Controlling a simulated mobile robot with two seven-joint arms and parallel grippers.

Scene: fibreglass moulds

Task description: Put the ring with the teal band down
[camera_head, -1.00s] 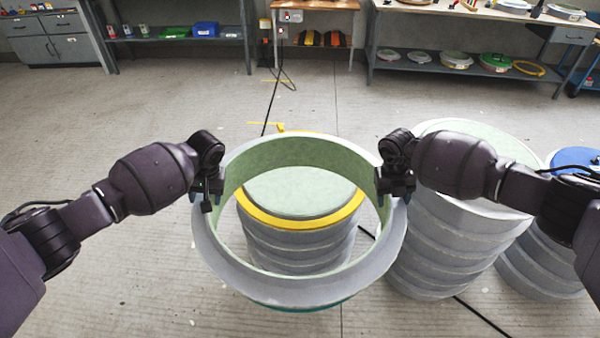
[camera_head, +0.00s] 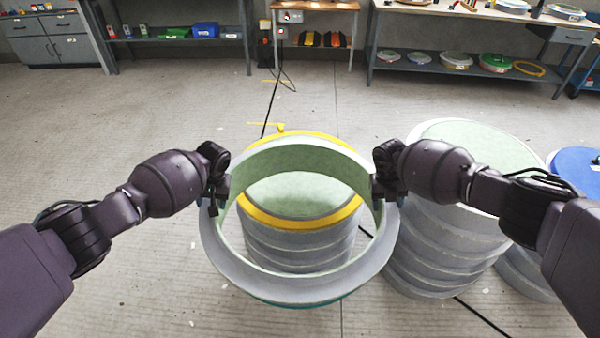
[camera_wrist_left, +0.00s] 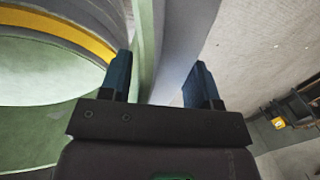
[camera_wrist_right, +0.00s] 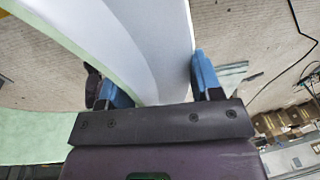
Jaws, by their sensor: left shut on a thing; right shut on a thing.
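The ring with the teal band (camera_head: 225,262) is a large grey ring with a pale green inside; a sliver of teal shows at its lower front edge. Both my grippers hold it in the air, one at each side. My left gripper (camera_head: 213,200) is shut on its left wall, which passes between the blue fingers in the left wrist view (camera_wrist_left: 165,80). My right gripper (camera_head: 385,195) is shut on its right wall, also seen in the right wrist view (camera_wrist_right: 155,75). Through the ring shows a grey stack (camera_head: 300,248) with a yellow band (camera_head: 285,222) and pale green top.
A taller grey stack (camera_head: 440,245) with a pale green top stands close at the right. Beyond it is a stack with a blue top (camera_head: 580,161). A black cable crosses the floor. Shelves and tables line the back; the floor at left is clear.

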